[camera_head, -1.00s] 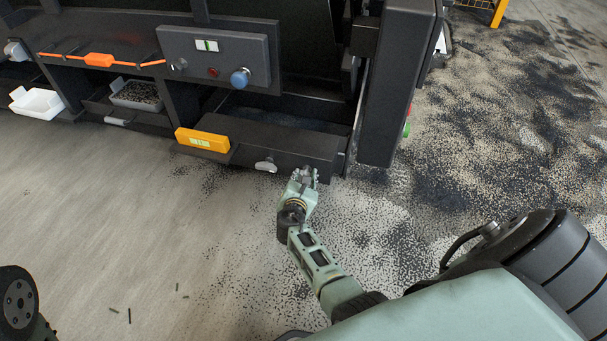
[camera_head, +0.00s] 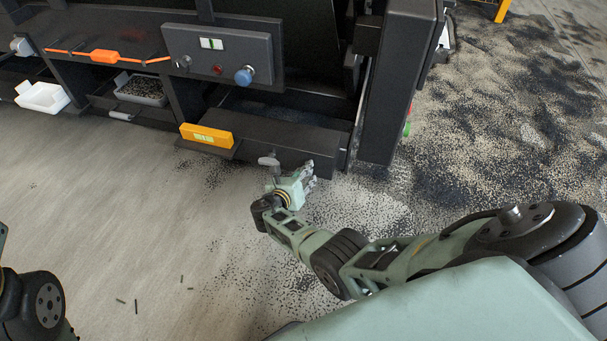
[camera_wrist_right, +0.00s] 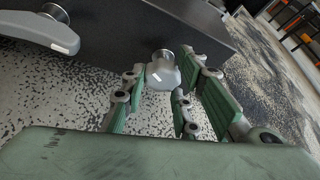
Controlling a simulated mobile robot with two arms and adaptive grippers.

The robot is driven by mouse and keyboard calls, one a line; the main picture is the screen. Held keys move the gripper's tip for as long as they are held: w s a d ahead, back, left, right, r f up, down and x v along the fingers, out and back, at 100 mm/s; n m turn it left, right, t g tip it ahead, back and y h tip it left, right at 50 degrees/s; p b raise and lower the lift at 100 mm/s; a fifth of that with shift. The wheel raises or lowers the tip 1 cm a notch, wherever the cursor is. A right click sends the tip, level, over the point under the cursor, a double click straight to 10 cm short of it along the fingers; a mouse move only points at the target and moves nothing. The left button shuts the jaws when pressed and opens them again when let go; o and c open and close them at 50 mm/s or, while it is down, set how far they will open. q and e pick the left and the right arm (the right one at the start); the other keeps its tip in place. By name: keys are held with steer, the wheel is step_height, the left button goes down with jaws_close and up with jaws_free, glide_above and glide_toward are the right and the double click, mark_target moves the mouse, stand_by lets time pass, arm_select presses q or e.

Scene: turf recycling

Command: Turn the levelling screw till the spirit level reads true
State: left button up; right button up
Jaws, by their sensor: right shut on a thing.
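The yellow spirit level (camera_head: 206,136) lies on a ledge at the left of the dark machine's low front box. Its pale green window shows, but the bubble is too small to read. My right gripper (camera_head: 309,177) is at the right part of that box's front face. In the right wrist view, the grey levelling screw knob (camera_wrist_right: 162,72) with a white mark sits between the fingers of my right gripper (camera_wrist_right: 172,92), which is shut on it. In the head view the fingers hide this knob. My left gripper is out of view.
A second grey knob (camera_head: 268,160) stands left of my gripper, close to my wrist. Above are a control panel (camera_head: 218,55) with a blue button, a white tray (camera_head: 42,97) and a grey tray of granules (camera_head: 141,90). Open floor lies in front, with scattered dark granules.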

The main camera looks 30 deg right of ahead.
steer(key=shift+w+a+r, duration=0.15)
steer(key=shift+w+a, duration=0.1)
steer(key=shift+w, duration=0.1)
steer(key=shift+c, duration=0.2)
steer(key=o, duration=1.1)
steer(key=shift+c, duration=0.2)
steer(key=shift+s, duration=0.1)
steer(key=v, duration=1.2)
